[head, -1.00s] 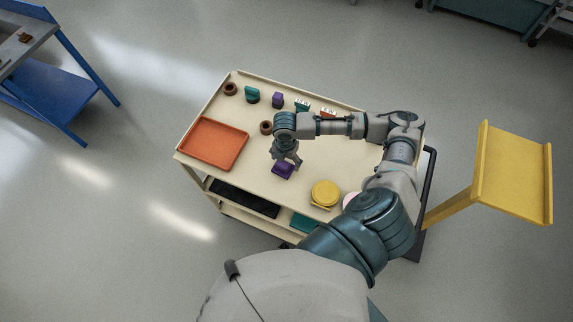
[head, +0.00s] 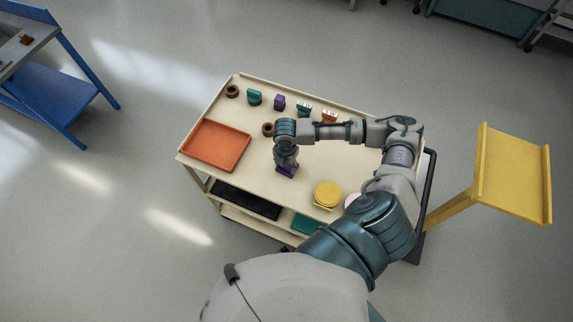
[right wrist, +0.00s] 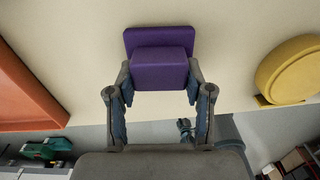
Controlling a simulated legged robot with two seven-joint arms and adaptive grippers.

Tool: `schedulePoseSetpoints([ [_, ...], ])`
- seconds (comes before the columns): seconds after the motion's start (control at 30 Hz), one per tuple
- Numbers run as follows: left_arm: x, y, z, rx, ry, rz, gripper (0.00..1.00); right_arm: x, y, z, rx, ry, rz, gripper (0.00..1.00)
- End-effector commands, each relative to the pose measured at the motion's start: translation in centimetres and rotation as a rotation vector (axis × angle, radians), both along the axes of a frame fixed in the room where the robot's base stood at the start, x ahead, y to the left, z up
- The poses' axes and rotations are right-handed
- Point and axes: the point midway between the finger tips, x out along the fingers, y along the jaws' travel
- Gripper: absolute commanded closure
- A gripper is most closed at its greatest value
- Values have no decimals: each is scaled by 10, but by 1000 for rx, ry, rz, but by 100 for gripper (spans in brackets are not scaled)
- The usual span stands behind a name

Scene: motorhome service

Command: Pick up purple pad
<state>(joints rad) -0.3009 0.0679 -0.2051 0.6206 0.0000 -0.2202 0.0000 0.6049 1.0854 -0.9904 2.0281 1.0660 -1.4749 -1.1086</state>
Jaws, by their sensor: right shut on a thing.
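The purple pad (head: 285,173) is on the cream cart top (head: 313,175), between the orange tray and the yellow round thing. It has a wide flat base and a raised block, both clear in the right wrist view (right wrist: 160,62). My right gripper (head: 287,166) is over the pad, pointing down, and mostly hides it in the head view. In the right wrist view its two fingers (right wrist: 159,80) stand on either side of the raised block, shut on it. I cannot tell any gap between pad and cart top. My left gripper is not in view.
An orange tray (head: 216,145) lies at the cart's left, a yellow round thing (head: 327,193) to the pad's right. Brown rings, teal pieces and a small purple block (head: 280,103) stand along the back. A yellow panel (head: 513,172) stands right of the cart.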

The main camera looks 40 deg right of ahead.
Motion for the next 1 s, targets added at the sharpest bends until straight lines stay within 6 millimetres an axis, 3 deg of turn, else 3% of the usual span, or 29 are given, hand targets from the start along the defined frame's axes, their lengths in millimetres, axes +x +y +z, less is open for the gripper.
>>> schedulePoseSetpoints([
  [0.27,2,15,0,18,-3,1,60,0,0,32,4,-3,2,84],
  [0.47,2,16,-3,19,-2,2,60,-1,46,35,10,-1,9,84],
  [0.7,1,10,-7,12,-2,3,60,-3,114,43,9,-3,9,84],
  [0.83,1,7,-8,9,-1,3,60,-4,140,46,7,-4,7,84],
  [1.0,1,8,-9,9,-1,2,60,-4,157,47,6,-3,4,84],
])
